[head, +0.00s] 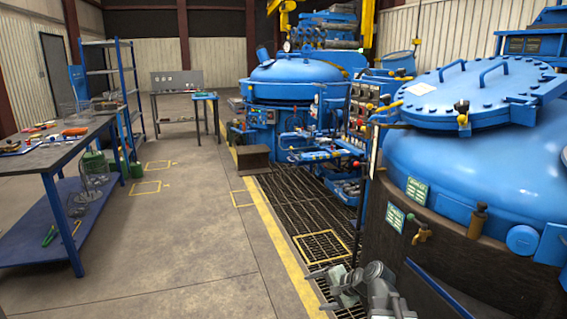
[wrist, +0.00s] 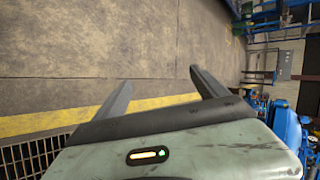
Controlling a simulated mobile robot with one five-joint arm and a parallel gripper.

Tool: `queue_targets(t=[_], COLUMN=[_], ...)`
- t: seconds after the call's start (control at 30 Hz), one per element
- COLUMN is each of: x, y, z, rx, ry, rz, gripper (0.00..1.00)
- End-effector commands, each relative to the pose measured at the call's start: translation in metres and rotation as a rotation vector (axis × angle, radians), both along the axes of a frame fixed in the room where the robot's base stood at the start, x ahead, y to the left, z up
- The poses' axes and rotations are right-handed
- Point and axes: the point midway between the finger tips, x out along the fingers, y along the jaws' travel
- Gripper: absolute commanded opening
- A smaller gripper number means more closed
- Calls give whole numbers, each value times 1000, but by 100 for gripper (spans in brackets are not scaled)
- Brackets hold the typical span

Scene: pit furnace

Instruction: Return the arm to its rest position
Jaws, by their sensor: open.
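My gripper (wrist: 158,90) shows in the wrist view with its two dark fingers spread apart and nothing between them. Beyond the fingers are the concrete floor and the yellow floor line. In the head view my arm is low at the bottom, right of centre, with my gripper (head: 328,287) pointing left over the floor grating (head: 322,246) beside the near blue furnace (head: 455,155).
A workbench (head: 40,160) with tools stands at the left. A second blue furnace (head: 297,90) and a control panel (head: 362,100) with valves stand ahead. The concrete floor (head: 190,240) left of the yellow line (head: 275,250) is clear.

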Motion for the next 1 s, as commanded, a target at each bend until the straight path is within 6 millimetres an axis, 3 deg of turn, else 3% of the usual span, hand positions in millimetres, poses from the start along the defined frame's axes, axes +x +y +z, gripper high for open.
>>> queue_targets(t=[0.03,0.07,0.17,0.23,0.4,0.47,0.5,0.77,1.0], x=[-16,-26,-59,-79,-122,-134,-132,-131,-131], y=[21,30,37,22,-43,-52,-51,-51,-51], z=[-13,-21,-48,-61,-76,-77,-51,29,123], rx=[-85,-146,-360,-497,-776,-815,-813,-810,-810], ry=[16,27,71,111,246,267,262,259,259], rz=[93,154,346,453,685,812,803,795,794], gripper=[83,83,83,83,83,83,83,83,83])
